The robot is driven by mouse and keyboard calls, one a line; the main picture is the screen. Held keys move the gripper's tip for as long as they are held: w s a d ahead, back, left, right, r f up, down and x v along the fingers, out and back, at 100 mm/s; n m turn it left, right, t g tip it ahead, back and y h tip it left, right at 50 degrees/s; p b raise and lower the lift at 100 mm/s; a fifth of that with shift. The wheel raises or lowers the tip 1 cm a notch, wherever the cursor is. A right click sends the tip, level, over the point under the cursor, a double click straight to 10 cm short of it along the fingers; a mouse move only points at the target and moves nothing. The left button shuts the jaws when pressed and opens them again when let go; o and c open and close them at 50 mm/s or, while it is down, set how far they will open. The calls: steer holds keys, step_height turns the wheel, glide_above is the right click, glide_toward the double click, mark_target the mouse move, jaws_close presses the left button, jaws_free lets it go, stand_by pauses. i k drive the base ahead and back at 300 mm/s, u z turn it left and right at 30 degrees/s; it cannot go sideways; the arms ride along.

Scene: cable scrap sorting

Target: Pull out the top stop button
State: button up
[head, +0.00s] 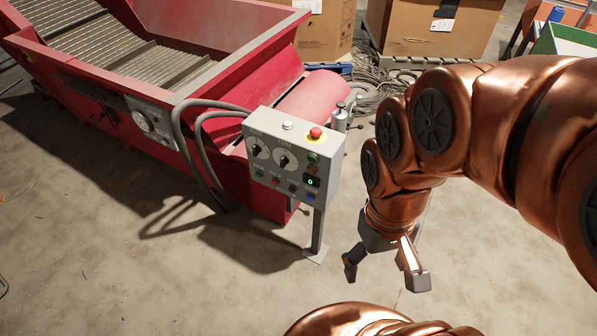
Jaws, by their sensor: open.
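The top stop button (315,132) is a red mushroom head on a yellow ring, on the top face of a grey control box (262,180). The box stands on a post beside the red conveyor. A pale round button (288,125) sits to its left on the same top face. My gripper (385,275) hangs below and to the right of the box, its fingers spread and pointing down. Nothing is between the fingers. It is well apart from the button. I cannot tell whether the button is pressed in or out.
The red conveyor (225,75) fills the upper left. Thick grey hoses (185,135) loop from the box's left side. A metal cylinder (340,117) stands just behind the button. Cardboard boxes (430,25) and loose cable (372,85) lie behind. The floor in front is clear.

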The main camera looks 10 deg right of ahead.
mark_target(315, 132)
steer(key=u, duration=0.4)
steer(key=k, duration=0.5)
steer(key=u, duration=1.1)
steer(key=i, duration=0.85)
steer(key=z, duration=0.9)
steer(key=i, duration=0.5)
steer(key=z, duration=0.6)
